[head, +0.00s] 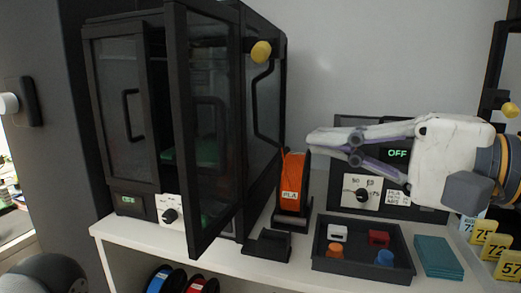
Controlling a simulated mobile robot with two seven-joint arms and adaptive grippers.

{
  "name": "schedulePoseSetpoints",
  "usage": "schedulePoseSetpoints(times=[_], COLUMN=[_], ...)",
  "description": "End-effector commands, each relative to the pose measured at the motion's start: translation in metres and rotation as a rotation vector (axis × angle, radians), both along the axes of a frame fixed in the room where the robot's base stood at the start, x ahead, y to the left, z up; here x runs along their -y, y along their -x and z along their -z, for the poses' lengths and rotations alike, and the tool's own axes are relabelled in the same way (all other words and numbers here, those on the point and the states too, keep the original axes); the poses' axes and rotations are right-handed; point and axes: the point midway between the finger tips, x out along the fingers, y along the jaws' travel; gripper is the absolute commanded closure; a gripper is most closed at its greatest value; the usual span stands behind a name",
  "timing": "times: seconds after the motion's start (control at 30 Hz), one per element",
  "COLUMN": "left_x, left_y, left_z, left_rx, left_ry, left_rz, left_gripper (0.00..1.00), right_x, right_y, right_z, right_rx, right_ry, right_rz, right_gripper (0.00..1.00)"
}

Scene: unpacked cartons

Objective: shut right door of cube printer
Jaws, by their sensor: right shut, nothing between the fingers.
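The black cube printer (158,25) stands on the white shelf at the left. Its left door (112,75), with a dark bar handle (130,115), looks closed. Its right door (178,130) is swung open towards me, so a tall dark framed panel stands out from the front. A green plate (190,152) shows inside the printer. My right gripper (312,142) comes in from the right, with its fingers shut and empty, pointing left. It is to the right of the printer, apart from the door in the picture. My left gripper is not in view.
A dark tray (360,262) holds several small coloured parts. Teal sheets (438,257) and yellow number cards (497,243) lie farther right. A control panel (345,210) stands behind my right gripper.

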Motion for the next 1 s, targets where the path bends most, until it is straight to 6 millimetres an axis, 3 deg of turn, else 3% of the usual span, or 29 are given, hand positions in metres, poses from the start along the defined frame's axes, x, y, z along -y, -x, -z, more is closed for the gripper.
schedulePoseSetpoints(times=[0.03, 0.23, 0.43, 1.0], left_x=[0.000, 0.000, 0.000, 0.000], left_y=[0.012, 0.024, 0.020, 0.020], left_z=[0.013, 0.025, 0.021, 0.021], left_rx=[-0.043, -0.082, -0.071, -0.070], left_ry=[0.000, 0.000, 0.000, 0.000], left_rz=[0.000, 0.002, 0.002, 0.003], left_gripper=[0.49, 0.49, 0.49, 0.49], right_x=[-0.010, -0.047, -0.076, -0.087], right_y=[-0.012, -0.032, -0.022, -0.020], right_z=[0.016, 0.010, 0.003, 0.002], right_rx=[-0.024, -0.014, -0.004, -0.003], right_ry=[0.005, 0.003, 0.002, 0.001], right_rz=[-0.003, -0.003, -0.002, 0.002], right_gripper=[1.00, 1.00, 1.00, 1.00])
